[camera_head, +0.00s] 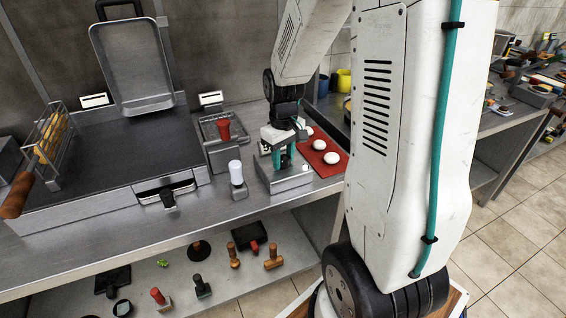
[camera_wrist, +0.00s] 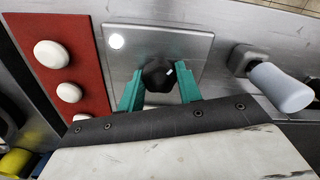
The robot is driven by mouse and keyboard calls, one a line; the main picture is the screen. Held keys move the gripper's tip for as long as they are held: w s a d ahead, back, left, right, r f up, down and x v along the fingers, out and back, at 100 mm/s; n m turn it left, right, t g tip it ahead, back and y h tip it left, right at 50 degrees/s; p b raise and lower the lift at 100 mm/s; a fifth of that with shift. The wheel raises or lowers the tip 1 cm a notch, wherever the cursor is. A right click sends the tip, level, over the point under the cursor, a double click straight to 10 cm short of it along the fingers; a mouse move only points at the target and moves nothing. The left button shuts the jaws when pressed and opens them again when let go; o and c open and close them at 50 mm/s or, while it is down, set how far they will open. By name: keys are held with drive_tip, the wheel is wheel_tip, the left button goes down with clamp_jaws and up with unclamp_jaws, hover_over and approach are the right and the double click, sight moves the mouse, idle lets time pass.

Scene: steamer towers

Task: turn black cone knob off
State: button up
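The black cone knob (camera_wrist: 158,75) sits on a grey metal panel (camera_wrist: 195,50), with a white mark on its right side. A round white light (camera_wrist: 116,41) glows in the panel's corner. My gripper (camera_wrist: 160,82) has its two teal fingers on either side of the knob, apart from each other, with small gaps seeming to show beside it. Whether a finger touches the knob is hard to tell. In the head view my gripper (camera_head: 283,155) is over the metal control box (camera_head: 290,180), and it hides the knob there.
A dark griddle (camera_head: 110,150) fills the left counter. A lower shelf holds several stamps and handles.

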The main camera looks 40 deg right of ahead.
sight(283, 158)
drive_tip(key=n, duration=0.6)
drive_tip(key=shift+n, duration=0.3)
drive_tip(key=o, duration=1)
drive_tip(key=shift+f, duration=0.1)
drive_tip(key=shift+r, duration=2.55)
